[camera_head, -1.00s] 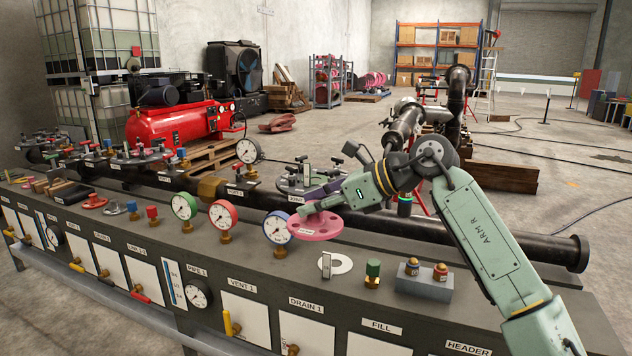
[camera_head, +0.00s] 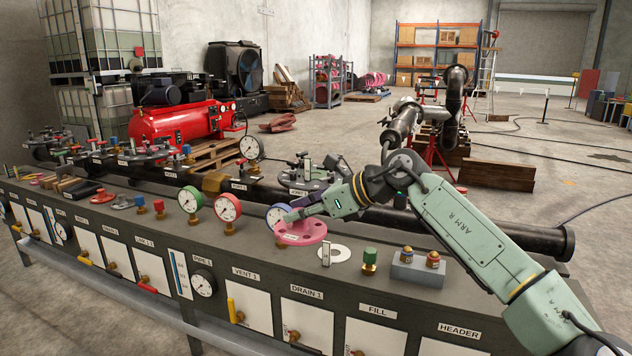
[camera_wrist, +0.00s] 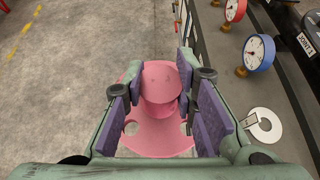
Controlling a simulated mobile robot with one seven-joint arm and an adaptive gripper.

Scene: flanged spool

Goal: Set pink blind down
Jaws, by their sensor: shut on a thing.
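The pink blind (camera_head: 302,233) is a round flange disc with bolt holes and a raised hub. My gripper (camera_head: 298,213) is shut on its hub from above, and the disc looks about level. In the wrist view the pink blind (camera_wrist: 160,141) shows between my purple-padded fingers (camera_wrist: 163,108), with floor to its left and the bench edge to its right. In the head view it appears low over the bench top (camera_head: 255,257), left of a white ring (camera_head: 341,255). I cannot tell whether its underside touches anything.
A blue-rimmed gauge (camera_head: 279,214) stands close behind the blind, and a red-rimmed gauge (camera_head: 228,208) to its left. A small upright tag (camera_head: 326,254) stands by the ring. A green-capped fitting (camera_head: 370,260) and a grey block with two capped fittings (camera_head: 418,268) are farther right.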

